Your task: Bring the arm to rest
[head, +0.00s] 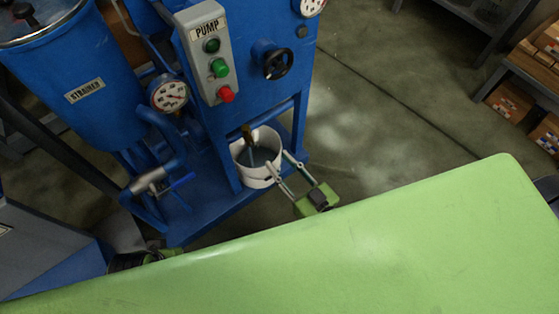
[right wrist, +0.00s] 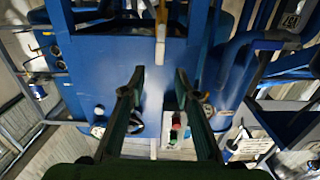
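My right gripper (head: 279,161) is in front of the blue pump machine (head: 225,130), its two fingers spread apart with nothing between them. In the head view its fingertips overlap the right rim of a white bucket (head: 243,177); I cannot tell whether they touch it. The right wrist view shows the open fingers (right wrist: 160,77) pointing at the machine's blue panel (right wrist: 85,65). A small green and dark part at the lower left of the head view appears to be my left gripper (head: 145,258); its fingers cannot be made out.
The pump control box (head: 207,50) has green and red buttons, with a gauge (head: 169,94) and a black handwheel (head: 278,64) nearby. A blue strainer tank (head: 75,85) stands at left. Shelves with boxes (head: 510,102) are at far right. Bare floor (head: 375,110) lies between.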

